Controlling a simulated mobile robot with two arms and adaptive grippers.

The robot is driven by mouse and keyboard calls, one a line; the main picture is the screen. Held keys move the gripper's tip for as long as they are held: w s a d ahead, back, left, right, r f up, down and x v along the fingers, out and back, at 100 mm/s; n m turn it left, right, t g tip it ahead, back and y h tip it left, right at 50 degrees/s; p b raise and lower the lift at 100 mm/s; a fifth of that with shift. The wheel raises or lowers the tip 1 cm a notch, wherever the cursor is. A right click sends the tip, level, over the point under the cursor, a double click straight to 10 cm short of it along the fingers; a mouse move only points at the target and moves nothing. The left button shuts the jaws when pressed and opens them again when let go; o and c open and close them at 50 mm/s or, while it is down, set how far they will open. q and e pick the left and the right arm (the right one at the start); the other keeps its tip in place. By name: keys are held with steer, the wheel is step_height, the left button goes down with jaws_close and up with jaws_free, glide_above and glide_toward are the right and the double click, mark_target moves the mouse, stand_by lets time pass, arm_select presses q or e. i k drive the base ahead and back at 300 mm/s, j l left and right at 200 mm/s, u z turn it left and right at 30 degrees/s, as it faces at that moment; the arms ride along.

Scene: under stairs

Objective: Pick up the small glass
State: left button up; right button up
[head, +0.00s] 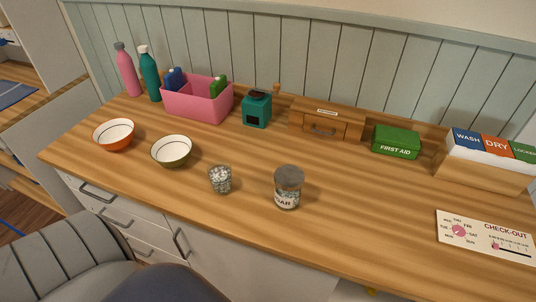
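A small patterned glass (220,180) stands upright on the wooden counter, near the front edge and left of the middle. It has a speckled grey and white look; I cannot tell whether that is a pattern or contents. A larger jar (288,187) with a grey lid and a partly readable label stands to its right, apart from it. Neither of my grippers shows in the head view.
Left of the glass are a green bowl (171,151) and an orange bowl (114,134). Behind stand a pink bin (198,104), a teal box (257,109), a wooden drawer box (325,122) and a green first aid box (396,142). Counter (350,215) right of the jar is clear.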

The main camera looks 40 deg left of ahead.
mark_target(219, 170)
steer(key=u, duration=1.55)
